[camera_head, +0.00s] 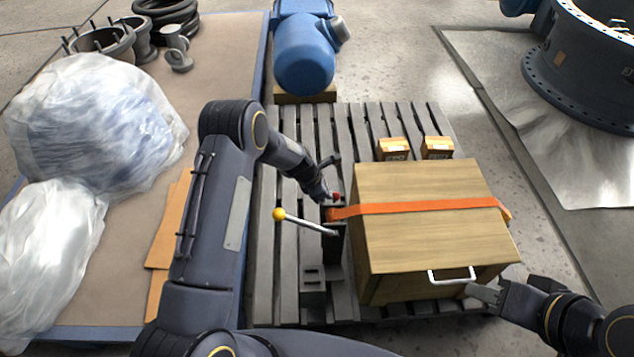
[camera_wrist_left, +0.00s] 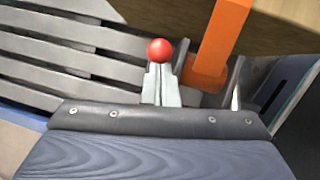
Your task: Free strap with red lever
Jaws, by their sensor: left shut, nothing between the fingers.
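An orange strap (camera_head: 420,208) runs across the top of a wooden box (camera_head: 430,235) on the pallet; it also shows in the left wrist view (camera_wrist_left: 222,40). A red ball knob (camera_head: 336,196) of the red lever sits at the strap's left end, also seen in the left wrist view (camera_wrist_left: 160,51). My left gripper (camera_wrist_left: 161,70) is shut and empty, its silver fingertips at or just short of the red knob; contact is unclear. My right gripper (camera_head: 475,290) is by the right end of the box's white handle (camera_head: 452,276); its finger gap is not clear.
A yellow-knobbed lever (camera_head: 279,214) sticks out left of the box. Two small cartons (camera_head: 437,148) stand behind the box on the slatted pallet (camera_head: 290,255). A blue motor (camera_head: 305,55) stands at the back. Plastic-wrapped bundles (camera_head: 90,115) lie on the left.

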